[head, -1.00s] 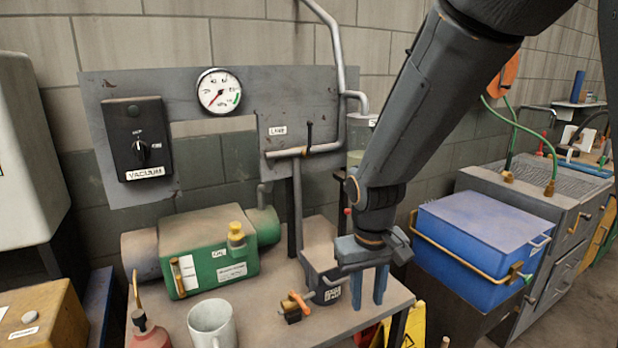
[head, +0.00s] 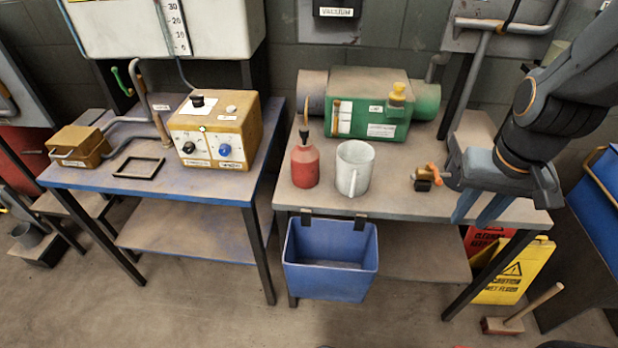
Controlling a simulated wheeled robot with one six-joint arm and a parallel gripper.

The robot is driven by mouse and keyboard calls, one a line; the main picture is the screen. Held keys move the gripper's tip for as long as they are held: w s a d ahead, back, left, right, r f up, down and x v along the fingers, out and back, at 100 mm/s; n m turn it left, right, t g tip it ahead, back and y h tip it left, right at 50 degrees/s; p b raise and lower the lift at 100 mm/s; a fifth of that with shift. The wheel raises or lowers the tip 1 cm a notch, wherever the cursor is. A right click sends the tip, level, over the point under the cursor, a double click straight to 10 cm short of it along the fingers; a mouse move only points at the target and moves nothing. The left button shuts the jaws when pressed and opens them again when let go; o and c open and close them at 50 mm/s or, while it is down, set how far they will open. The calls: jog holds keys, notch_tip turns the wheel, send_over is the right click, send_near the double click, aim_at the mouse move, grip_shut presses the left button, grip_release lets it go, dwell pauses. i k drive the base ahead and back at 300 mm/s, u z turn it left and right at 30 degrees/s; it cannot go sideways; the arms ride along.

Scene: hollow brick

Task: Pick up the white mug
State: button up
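The white mug (head: 354,168) stands upright on the right-hand table (head: 400,200), its handle facing the front right. My gripper (head: 480,212) is to the right of the mug, over the table's front right part, apart from the mug. Its two blue-grey fingers point down with a gap between them, and nothing shows between them.
A red bottle (head: 305,165) stands close left of the mug. A green pump (head: 372,105) is behind it, and a small orange-handled valve (head: 430,177) lies between mug and gripper. A blue bin (head: 330,262) hangs from the front edge. Yellow floor signs (head: 515,272) stand below right.

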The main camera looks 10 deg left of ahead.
aim_at(353, 174)
jog(key=u, duration=0.6)
jog(key=k, duration=0.4)
jog(key=u, duration=0.8)
jog(key=i, duration=1.05)
jog(key=z, duration=0.6)
